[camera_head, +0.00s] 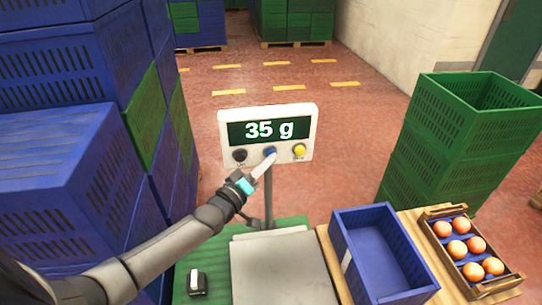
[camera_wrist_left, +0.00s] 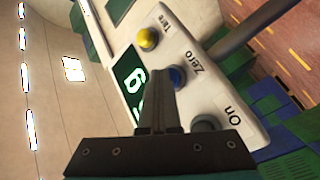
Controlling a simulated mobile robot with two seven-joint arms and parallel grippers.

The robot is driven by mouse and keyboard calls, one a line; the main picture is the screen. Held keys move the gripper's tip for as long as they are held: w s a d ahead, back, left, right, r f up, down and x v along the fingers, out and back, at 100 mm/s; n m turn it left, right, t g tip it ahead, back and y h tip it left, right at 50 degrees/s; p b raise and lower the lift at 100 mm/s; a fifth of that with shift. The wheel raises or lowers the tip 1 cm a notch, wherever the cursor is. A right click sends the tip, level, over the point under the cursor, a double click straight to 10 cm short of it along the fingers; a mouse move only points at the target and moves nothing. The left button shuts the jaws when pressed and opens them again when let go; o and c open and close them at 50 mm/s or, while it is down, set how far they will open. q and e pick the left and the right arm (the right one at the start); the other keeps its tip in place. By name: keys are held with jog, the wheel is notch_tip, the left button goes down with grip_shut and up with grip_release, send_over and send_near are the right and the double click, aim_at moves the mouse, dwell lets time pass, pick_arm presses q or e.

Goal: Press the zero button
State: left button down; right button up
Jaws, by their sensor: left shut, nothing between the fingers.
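The white scale display (camera_head: 310,125) reads "35 g" and stands on a post. Below its screen are a dark On button (camera_head: 239,155), a blue Zero button (camera_head: 269,151) and a yellow Tare button (camera_head: 299,149). My left gripper (camera_head: 272,158) is shut and empty, its tip at the blue button's lower edge in the head view. In the left wrist view the closed fingers (camera_wrist_left: 156,68) point at the panel beside the blue Zero button (camera_wrist_left: 178,76). I cannot tell whether they touch it. My right gripper is not in view.
The metal weighing plate (camera_head: 280,270) lies on a green surface below the display. A blue crate (camera_head: 345,235) stands empty to its right, and a wooden crate (camera_head: 428,218) holds several oranges. Green crates (camera_head: 440,140) stand right, and blue crates (camera_head: 60,150) stand left.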

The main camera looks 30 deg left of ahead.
pick_arm(q)
jog(key=shift+w+a, duration=0.1)
jog(key=shift+w, duration=0.05)
jog(key=shift+r, duration=0.1)
dwell(0.3)
jog(key=shift+s+d+p, duration=0.55)
jog(key=shift+s+p, duration=0.15)
jog(key=shift+s, duration=0.1)
jog(key=s+d+p, duration=0.1)
jog(key=s, duration=0.1)
jog(key=s+d+p, duration=0.2)
